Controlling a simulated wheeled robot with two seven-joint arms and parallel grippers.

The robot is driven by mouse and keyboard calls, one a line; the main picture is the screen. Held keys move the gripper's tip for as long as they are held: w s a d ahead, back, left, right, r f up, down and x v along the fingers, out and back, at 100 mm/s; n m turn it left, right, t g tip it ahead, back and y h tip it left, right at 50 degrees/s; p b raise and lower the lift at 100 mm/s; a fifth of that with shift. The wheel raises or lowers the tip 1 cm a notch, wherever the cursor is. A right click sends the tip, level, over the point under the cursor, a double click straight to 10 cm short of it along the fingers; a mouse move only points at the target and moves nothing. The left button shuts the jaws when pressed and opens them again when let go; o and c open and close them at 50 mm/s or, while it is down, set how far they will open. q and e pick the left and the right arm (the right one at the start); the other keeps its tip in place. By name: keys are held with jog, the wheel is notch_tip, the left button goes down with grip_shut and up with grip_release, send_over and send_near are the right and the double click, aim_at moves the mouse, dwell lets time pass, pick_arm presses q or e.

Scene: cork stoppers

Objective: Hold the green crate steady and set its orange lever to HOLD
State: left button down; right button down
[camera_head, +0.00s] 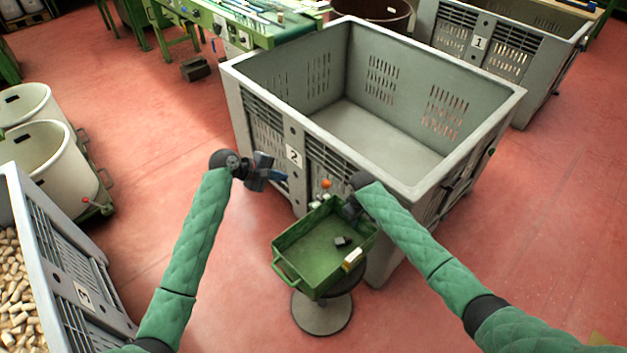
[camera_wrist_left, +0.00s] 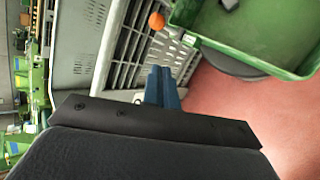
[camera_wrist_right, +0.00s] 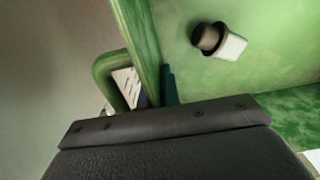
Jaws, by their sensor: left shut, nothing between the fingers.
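The green crate (camera_head: 318,262) sits on a round stool, with a handle at its near left side. The lever's orange knob (camera_head: 326,184) stands at its far end, by small pale parts; it also shows in the left wrist view (camera_wrist_left: 156,21). The lever's setting cannot be read. My left gripper (camera_head: 280,176) is shut and empty, left of the knob and apart from it. My right gripper (camera_head: 350,210) is at the crate's far right corner. In the right wrist view, its fingers lie on either side of the crate's wall (camera_wrist_right: 140,35), beside a handle.
A big grey bin marked 2 (camera_head: 440,185) stands right behind the crate. Bin 3 (camera_head: 85,300) with corks is at left. Red floor is clear between.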

pick_arm(q)
jog(key=w+m+t, duration=0.1)
jog(key=m, duration=0.1)
send_near(326, 184)
jog(key=w+d+f, duration=0.3)
jog(key=w+f, duration=0.2)
jog(key=shift+a+r, duration=0.15)
jog(key=shift+a, duration=0.05)
dwell(0.3)
